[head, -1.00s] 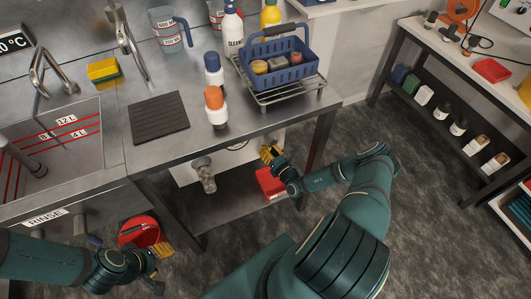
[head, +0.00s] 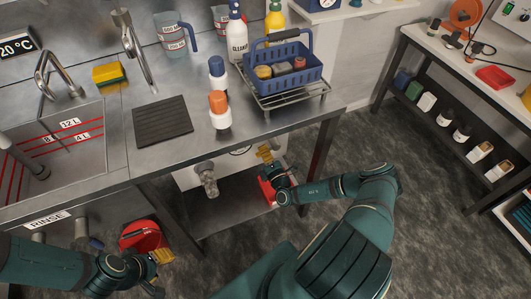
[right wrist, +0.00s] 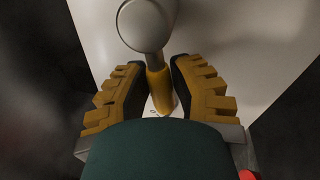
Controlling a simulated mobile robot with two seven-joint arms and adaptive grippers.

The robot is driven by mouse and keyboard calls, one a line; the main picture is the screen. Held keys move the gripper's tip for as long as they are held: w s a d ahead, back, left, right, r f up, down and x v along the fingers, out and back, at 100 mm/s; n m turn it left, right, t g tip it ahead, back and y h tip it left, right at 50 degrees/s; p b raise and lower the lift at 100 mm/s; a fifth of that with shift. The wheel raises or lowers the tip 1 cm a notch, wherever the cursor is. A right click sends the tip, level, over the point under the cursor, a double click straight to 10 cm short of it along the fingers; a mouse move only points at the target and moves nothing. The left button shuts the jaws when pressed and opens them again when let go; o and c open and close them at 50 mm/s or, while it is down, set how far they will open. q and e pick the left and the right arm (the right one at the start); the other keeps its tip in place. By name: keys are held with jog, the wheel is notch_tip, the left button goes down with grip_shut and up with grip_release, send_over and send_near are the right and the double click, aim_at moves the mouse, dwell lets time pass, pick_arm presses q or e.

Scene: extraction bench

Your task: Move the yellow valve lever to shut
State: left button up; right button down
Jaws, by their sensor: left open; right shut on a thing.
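The yellow valve lever (right wrist: 158,90) shows in the right wrist view as a short yellow bar below a round grey fitting (right wrist: 147,22). My right gripper (right wrist: 157,92) is shut on the lever, with a ridged yellow finger on each side of it. In the head view my right gripper (head: 266,153) is under the bench's front edge, in front of a pale panel; the lever cannot be told apart from the yellow fingers there. My left gripper (head: 160,264) is open and empty at the lower left, beside a red round container.
The steel bench (head: 186,152) overhangs my right gripper. A grey pipe fitting (head: 207,178) hangs left of it, and a red object (head: 266,190) is partly hidden behind the hand. The red container (head: 141,237) stands by my left gripper. Floor on the right is clear.

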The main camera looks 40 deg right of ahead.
jog(key=shift+a+r+m+h, duration=0.1)
jog(key=shift+r+m+h, duration=0.15)
jog(key=shift+m, duration=0.55)
jog(key=shift+a+r+m+h, duration=0.15)
jog(key=shift+r+m, duration=0.15)
jog(key=shift+m, duration=0.5)
jog(key=shift+d, duration=0.1)
jog(key=c, duration=0.7)
grip_release()
jog(key=shift+c, duration=0.2)
jog(key=v, duration=1.2)
jog(key=shift+r, duration=0.1)
